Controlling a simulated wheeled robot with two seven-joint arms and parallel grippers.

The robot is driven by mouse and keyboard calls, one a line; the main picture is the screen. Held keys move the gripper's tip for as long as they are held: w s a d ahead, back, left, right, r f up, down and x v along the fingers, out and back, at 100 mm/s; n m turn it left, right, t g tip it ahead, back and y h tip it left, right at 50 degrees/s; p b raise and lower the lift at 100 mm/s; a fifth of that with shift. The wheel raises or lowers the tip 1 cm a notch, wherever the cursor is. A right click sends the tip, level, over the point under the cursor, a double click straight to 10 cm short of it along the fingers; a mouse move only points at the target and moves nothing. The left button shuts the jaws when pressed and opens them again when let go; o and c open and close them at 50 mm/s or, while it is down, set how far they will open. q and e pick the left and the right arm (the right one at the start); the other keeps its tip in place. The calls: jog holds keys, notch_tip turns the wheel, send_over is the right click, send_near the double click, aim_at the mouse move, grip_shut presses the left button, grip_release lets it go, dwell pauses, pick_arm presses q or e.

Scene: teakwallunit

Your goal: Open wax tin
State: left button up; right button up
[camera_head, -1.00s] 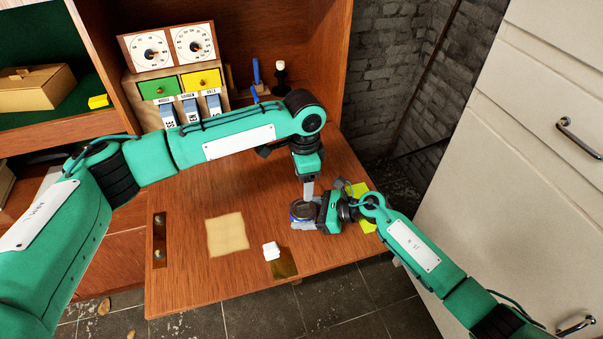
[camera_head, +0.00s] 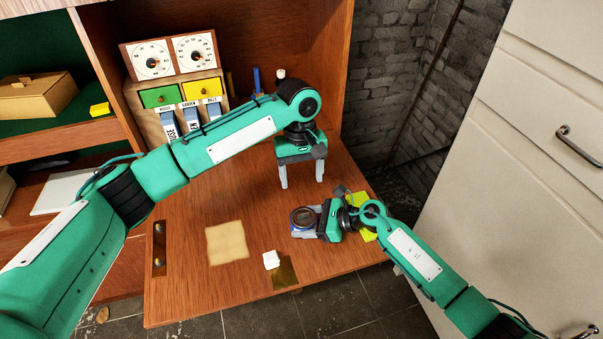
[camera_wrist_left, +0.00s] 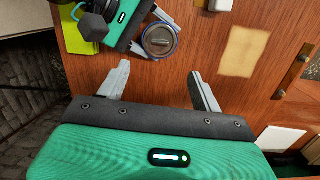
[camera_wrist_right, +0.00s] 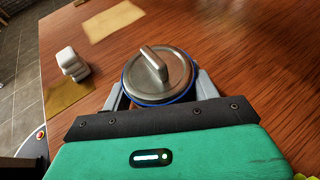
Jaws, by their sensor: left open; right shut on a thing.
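The wax tin (camera_head: 303,217) is a small round tin over the board, at its right side. In the right wrist view the tin (camera_wrist_right: 158,75) has a silver lid with a raised bar handle and a blue rim; the lid sits on it. My right gripper (camera_head: 310,222) is shut on the tin's sides, coming from the right. My left gripper (camera_head: 301,184) is open and empty, behind and above the tin, fingers pointing down. In the left wrist view the tin (camera_wrist_left: 160,40) lies beyond the open fingers, apart from them.
On the wooden board lie a tan square (camera_head: 227,243), a white block (camera_head: 271,259) and a dark gold square (camera_head: 285,272). A yellow item (camera_head: 367,234) is partly behind my right wrist. Drawers with dials (camera_head: 170,57) stand at the back. The board's middle is clear.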

aim_at(303, 212)
pick_arm(q)
jog(key=shift+n, duration=0.4)
jog(key=f, duration=0.4)
jog(key=s+f, duration=0.1)
jog(key=f, duration=0.7)
jog(key=shift+s+d, duration=0.15)
jog(key=shift+d, duration=0.05)
jog(key=shift+r, duration=0.1)
jog(key=c, duration=0.8)
jog(key=shift+o, duration=0.2)
jog(key=shift+r, duration=0.15)
jog(key=shift+r, duration=0.95)
